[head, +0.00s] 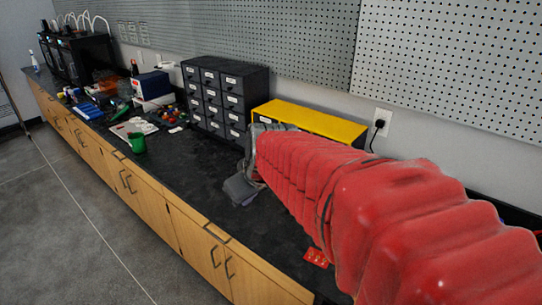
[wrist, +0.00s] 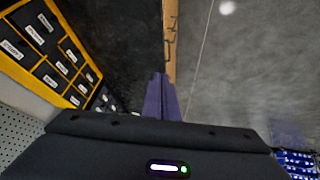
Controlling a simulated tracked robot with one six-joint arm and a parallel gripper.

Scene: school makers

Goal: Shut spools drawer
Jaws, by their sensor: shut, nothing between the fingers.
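A yellow cabinet with dark labelled drawers shows in the wrist view (wrist: 70,47), at the upper left. In the head view its yellow top (head: 318,121) shows, and my red arm hides most of its front. The labels are too blurred to read, so I cannot tell which drawer is the spools drawer. The drawer at the top left of the wrist view (wrist: 36,27) looks larger than the others; whether it stands out is unclear. My gripper (head: 242,188) is over the black bench, in front of the cabinets, its fingers (wrist: 163,97) together and empty, apart from the drawers.
A black cabinet of small labelled drawers (head: 222,97) stands left of the yellow one. A green cup (head: 137,143), a white palette (head: 134,127) and clutter lie further left on the bench. A red card (head: 316,257) lies near the front edge. The bench front is mostly clear.

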